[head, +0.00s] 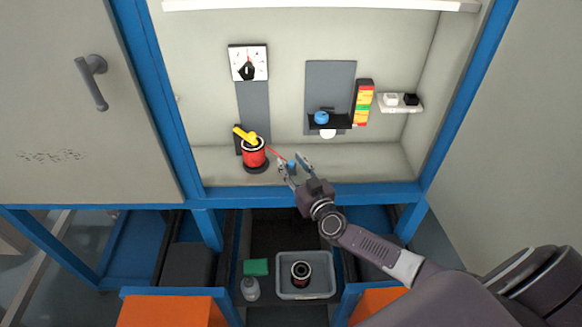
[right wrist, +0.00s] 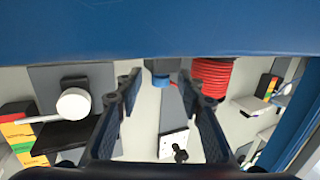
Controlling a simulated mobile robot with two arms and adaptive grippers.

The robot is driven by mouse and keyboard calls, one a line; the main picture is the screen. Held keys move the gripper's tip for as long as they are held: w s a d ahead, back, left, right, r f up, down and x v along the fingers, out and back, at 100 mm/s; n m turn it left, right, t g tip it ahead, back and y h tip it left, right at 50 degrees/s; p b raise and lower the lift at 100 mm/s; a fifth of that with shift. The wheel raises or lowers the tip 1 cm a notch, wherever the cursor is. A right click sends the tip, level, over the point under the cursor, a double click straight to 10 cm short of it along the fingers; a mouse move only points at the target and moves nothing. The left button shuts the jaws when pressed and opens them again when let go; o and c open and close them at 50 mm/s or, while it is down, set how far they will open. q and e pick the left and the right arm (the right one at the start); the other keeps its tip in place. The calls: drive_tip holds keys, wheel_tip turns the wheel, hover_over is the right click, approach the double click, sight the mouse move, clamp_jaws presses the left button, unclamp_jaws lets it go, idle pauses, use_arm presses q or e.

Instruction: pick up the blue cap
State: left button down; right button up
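A small blue cap (head: 291,163) is at the cabinet's lower ledge, just right of the red spool (head: 254,154). My right gripper (head: 293,161) is open, with one finger on each side of the cap in the picture. No finger clearly touches it. A second blue piece (head: 321,117) sits on the small black shelf (head: 342,122). My left gripper is not in view.
The red spool and its yellow part (head: 244,134) stand close left of my right gripper. A blue cabinet beam (head: 250,195) runs along the front below it. A colour-striped stack (head: 363,102) and a white shelf (head: 402,104) are at right. A grey tray (head: 306,289) is below.

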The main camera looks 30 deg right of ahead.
sight(291, 162)
drive_tip(key=shift+w, duration=0.35)
drive_tip(key=shift+s, duration=0.1)
clamp_jaws()
wheel_tip(291, 162, up, 20)
drive_tip(key=p, duration=1.3)
